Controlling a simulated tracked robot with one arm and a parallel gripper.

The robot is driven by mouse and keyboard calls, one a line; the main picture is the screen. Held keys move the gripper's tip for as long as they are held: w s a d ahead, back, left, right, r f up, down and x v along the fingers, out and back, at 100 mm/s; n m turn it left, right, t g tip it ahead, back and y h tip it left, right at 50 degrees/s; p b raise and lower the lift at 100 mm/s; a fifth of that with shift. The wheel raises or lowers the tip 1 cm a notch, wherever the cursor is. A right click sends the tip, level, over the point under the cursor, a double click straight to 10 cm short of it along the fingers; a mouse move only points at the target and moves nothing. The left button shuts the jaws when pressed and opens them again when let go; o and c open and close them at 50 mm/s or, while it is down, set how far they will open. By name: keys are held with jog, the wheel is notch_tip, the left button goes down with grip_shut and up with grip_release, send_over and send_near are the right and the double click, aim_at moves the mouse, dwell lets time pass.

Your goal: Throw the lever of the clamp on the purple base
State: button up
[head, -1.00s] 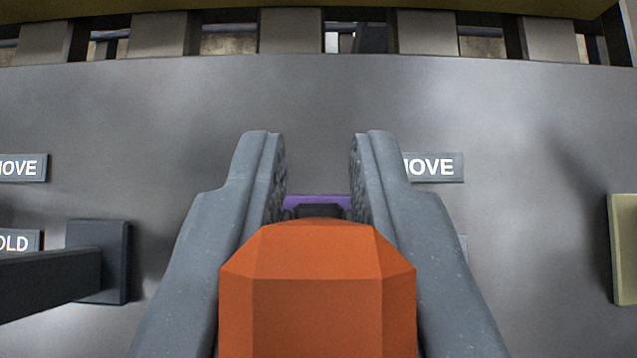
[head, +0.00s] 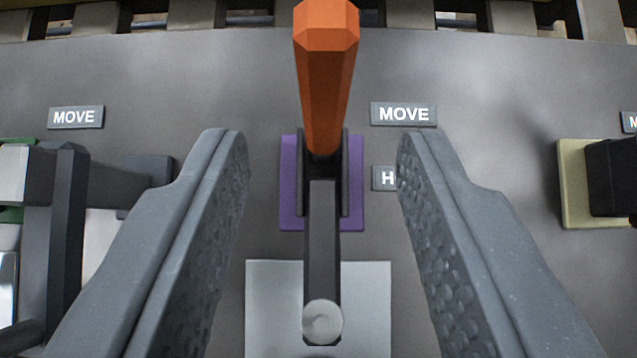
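The clamp's purple base (head: 290,190) lies flat on the grey panel in the middle of the head view. Its orange lever handle (head: 326,85) stands up from the dark pivot and leans toward the top of the picture. A dark clamp arm (head: 322,250) runs down from the pivot to a round grey tip (head: 322,322), over a pale plate (head: 270,300). My gripper (head: 320,150) is open and empty. Its fingers are wide apart on either side of the clamp, and neither appears to touch the lever.
A clamp on a green base (head: 12,214) with dark bars stands at the left. A yellowish base (head: 577,185) with a dark part is at the right. MOVE labels (head: 404,114) and a partly hidden label (head: 384,179) mark the panel. Slats line the far edge.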

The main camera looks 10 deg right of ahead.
jog(key=v, duration=0.7)
jog(key=shift+f, duration=0.1)
